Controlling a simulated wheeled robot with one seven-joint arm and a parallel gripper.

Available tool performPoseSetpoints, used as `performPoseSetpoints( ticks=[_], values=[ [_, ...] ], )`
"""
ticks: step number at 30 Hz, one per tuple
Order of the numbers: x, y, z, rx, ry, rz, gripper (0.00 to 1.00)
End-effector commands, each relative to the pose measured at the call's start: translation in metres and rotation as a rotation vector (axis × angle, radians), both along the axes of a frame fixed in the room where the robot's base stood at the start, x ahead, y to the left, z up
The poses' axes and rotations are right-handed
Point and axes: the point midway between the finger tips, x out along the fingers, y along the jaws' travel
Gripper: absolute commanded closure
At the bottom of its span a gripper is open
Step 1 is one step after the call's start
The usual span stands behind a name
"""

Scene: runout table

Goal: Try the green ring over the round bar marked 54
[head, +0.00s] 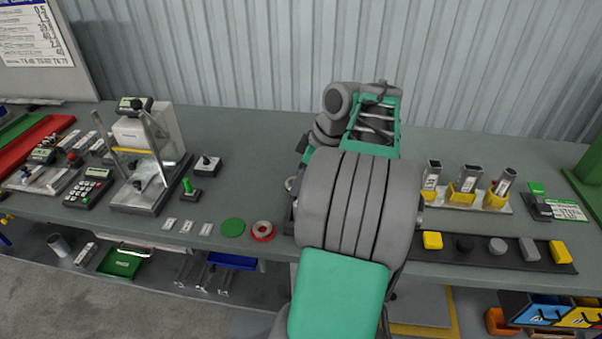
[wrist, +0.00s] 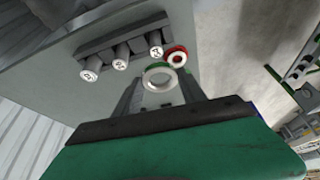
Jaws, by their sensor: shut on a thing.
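My gripper (wrist: 158,92) is shut on a pale ring with a green edge, the green ring (wrist: 161,84), in the wrist view. It holds the ring up in front of the table, apart from the bars. Three round bars stick out of a dark block; their white end faces carry marks too small to read surely. They are the left bar (wrist: 90,74), the middle bar (wrist: 120,65) and the right bar (wrist: 156,51); I cannot tell which is 54. In the head view my arm hides the gripper, the held ring and the bars.
A red-edged ring (head: 262,230) lies on the table near the front edge, beside a flat green disc (head: 232,228). A press-like stand (head: 147,160) is at the left. Tubes in yellow holders (head: 467,186) and a dark strip of small blocks (head: 498,253) are at the right.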

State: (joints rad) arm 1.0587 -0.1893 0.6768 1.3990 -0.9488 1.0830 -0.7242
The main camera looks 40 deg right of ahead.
Motion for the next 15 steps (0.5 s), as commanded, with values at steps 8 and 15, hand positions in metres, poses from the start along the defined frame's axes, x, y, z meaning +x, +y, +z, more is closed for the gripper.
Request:
performPoseSetpoints(
  ticks=[8,15],
  values=[
    [-0.0011,-0.0012,0.0001,-0.001,-0.001,0.003,0.98],
    [-0.0039,-0.0028,-0.006,0.0,-0.006,0.001,0.98]
  ],
)
